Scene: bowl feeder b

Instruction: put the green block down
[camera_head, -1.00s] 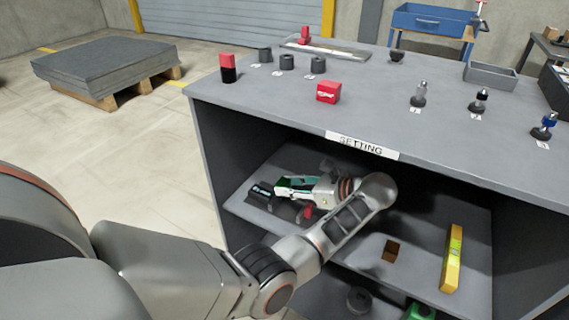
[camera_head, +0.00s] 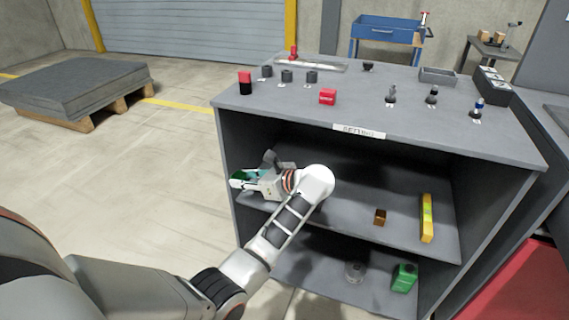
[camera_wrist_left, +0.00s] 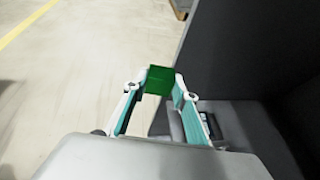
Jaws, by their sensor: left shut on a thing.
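My left gripper (camera_head: 246,178) is shut on the green block (camera_head: 238,177) at the left front edge of the cabinet's middle shelf. In the left wrist view the green block (camera_wrist_left: 159,80) is a plain cube between the two fingertips (camera_wrist_left: 154,88). Floor shows to its left and the dark cabinet to its right. It looks held clear of any surface, but its height is hard to tell. My right gripper is not in view.
The middle shelf (camera_head: 345,212) holds a small brown block (camera_head: 380,217) and a yellow level (camera_head: 427,218); its centre is free. A green box (camera_head: 404,277) stands on the bottom shelf.

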